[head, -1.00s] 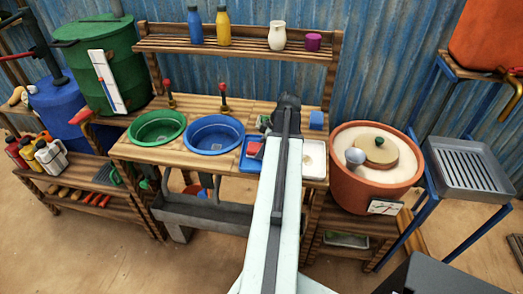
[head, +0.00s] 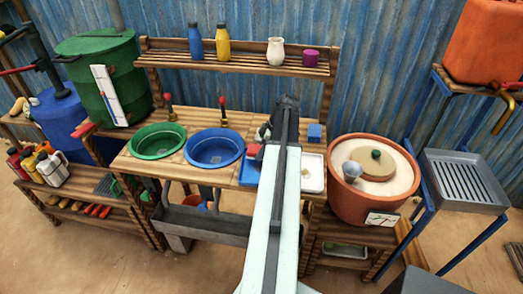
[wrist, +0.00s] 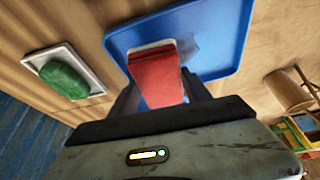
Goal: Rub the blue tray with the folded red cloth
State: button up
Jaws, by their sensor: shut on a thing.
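The folded red cloth (wrist: 156,78) is between the fingers of my gripper (wrist: 160,98) in the wrist view, and the gripper is shut on it. The cloth also shows in the head view (head: 254,150), just left of my arm. The blue tray (wrist: 225,60) lies on the wooden counter beyond the cloth in the wrist view. The cloth overlaps the tray in the picture; whether it touches the tray, I cannot tell. In the head view the blue tray (head: 247,175) is partly hidden by my arm, and my gripper's fingertips are hidden.
A green soap bar (wrist: 64,79) sits on a white dish (wrist: 92,72) beside the tray. A blue basin (head: 213,148) and a green basin (head: 157,139) are left on the counter. A white tray (head: 313,172) and blue block (head: 315,131) are right of my arm.

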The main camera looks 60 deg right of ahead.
jog(key=shift+r+p, duration=1.05)
jog(key=shift+r, duration=0.45)
notch_tip(320, 180, up, 3)
jog(key=p, duration=0.3)
jog(key=shift+r, duration=0.15)
